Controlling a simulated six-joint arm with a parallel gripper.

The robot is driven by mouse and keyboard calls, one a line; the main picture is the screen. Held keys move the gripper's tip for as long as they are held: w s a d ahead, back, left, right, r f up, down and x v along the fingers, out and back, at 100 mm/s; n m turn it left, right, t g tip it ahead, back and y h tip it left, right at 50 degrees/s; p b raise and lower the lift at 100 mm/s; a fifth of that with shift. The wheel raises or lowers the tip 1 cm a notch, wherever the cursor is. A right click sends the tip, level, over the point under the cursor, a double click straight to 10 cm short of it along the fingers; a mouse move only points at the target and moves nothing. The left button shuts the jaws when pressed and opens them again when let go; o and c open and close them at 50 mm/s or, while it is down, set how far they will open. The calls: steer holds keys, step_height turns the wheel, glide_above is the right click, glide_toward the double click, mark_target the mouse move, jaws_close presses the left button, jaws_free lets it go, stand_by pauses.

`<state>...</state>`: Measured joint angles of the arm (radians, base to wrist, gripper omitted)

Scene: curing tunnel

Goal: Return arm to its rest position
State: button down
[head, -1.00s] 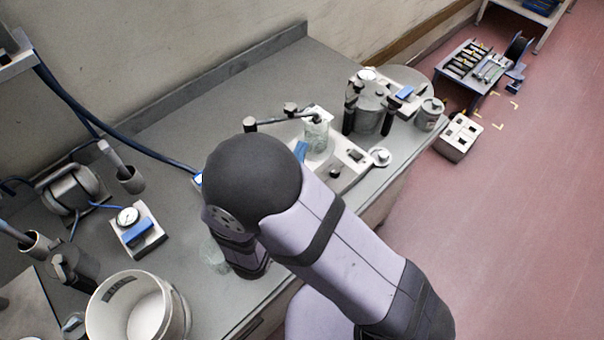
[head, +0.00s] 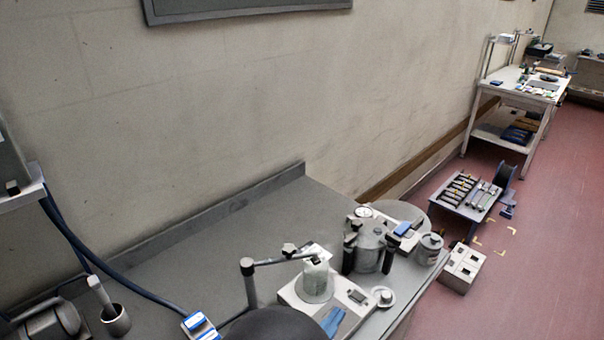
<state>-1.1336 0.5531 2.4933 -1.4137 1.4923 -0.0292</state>
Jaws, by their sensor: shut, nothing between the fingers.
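A dark rounded joint of my arm (head: 275,325) shows at the bottom edge of the head view, in front of the grey bench (head: 205,265). The rest of my arm is below the frame. My gripper is not in view. In the picture, the joint overlaps the near edge of a pale device (head: 297,298) with a glass jar (head: 316,280) on it; I cannot tell the gap between them.
A metal pot with black handles (head: 369,248) and a grey can (head: 429,249) stand at the bench's right end. A blue hose (head: 95,262) runs along the left. A white box (head: 461,268) and a low rack (head: 466,196) stand on the red floor, which is open further right.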

steer(key=s+d+f+m+g, duration=0.3)
steer(key=s+d+m+g, duration=0.3)
steer(key=d+m+g, duration=0.15)
steer(key=s+d+f+m+g, duration=0.4)
steer(key=s+d+m+g, duration=0.25)
steer(key=m+g, duration=0.2)
steer(key=w+a+m+t+y, duration=0.2)
steer(key=a+m+y, duration=0.3)
steer(key=m+y, duration=0.4)
steer(key=w+m, duration=0.1)
steer(key=m, duration=0.2)
steer(key=shift+m+y, duration=0.3)
